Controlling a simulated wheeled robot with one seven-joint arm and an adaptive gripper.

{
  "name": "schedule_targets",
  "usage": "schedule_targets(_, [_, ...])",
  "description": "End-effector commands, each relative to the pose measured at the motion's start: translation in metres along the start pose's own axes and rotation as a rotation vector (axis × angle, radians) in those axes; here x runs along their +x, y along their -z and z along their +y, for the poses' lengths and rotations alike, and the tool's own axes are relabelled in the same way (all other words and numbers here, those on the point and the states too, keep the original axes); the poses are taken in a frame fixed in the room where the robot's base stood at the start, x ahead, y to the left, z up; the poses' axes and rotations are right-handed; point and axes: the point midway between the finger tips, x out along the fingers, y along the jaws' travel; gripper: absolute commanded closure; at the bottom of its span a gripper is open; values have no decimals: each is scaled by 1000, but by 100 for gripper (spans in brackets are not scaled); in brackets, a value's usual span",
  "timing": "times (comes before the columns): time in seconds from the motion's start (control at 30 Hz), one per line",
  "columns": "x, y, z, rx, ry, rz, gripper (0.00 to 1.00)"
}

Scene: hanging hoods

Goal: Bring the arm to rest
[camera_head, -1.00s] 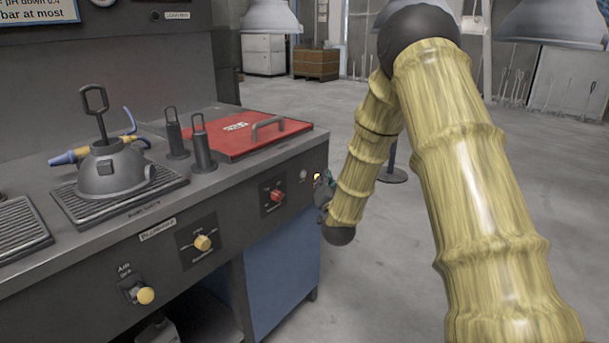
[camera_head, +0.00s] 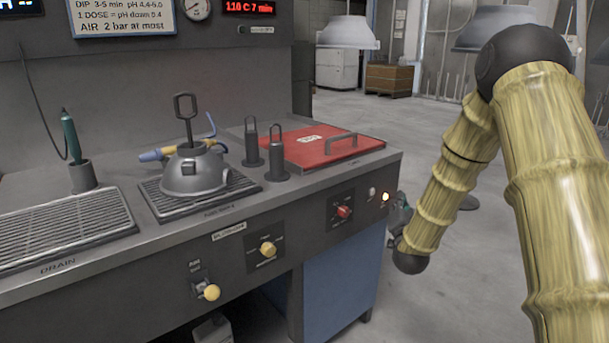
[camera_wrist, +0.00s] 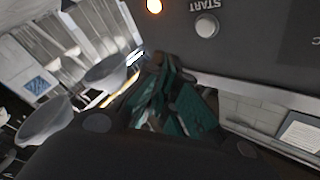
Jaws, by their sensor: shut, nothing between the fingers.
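My arm, in yellow ribbed sleeves, hangs bent at the right of the head view. My gripper (camera_head: 402,213) is at its lower end, beside the bench's right front corner and partly hidden by my arm. In the wrist view my gripper (camera_wrist: 172,100) shows dark green fingers, shut with nothing between them. The control panel with a white START button (camera_wrist: 207,25) and a lit orange lamp (camera_wrist: 154,5) is close to the fingers. I cannot tell whether they touch it.
The grey bench (camera_head: 110,250) fills the left. It bears a domed metal hood (camera_head: 193,172) on a grate, a red lid (camera_head: 318,148) with a handle, and two dark handled cylinders. Hanging hoods (camera_head: 347,32) are behind. The floor right of the bench looks open.

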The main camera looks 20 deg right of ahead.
Motion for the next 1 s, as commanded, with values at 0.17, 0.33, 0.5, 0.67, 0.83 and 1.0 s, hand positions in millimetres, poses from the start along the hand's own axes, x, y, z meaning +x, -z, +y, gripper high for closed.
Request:
schedule_targets(0.17, [-9, -20, 5, -21, -14, -44, 100])
schedule_targets(0.33, [-47, -86, 22, -97, -65, -204, 100])
schedule_targets(0.5, [-106, -162, 46, -197, -121, -411, 100])
schedule_targets(0.67, [-172, -223, 69, -288, -165, -607, 100])
schedule_targets(0.83, [-252, -276, 93, -384, -203, -820, 100])
schedule_targets(1.0, [-339, -316, 115, -477, -230, -1036, 100])
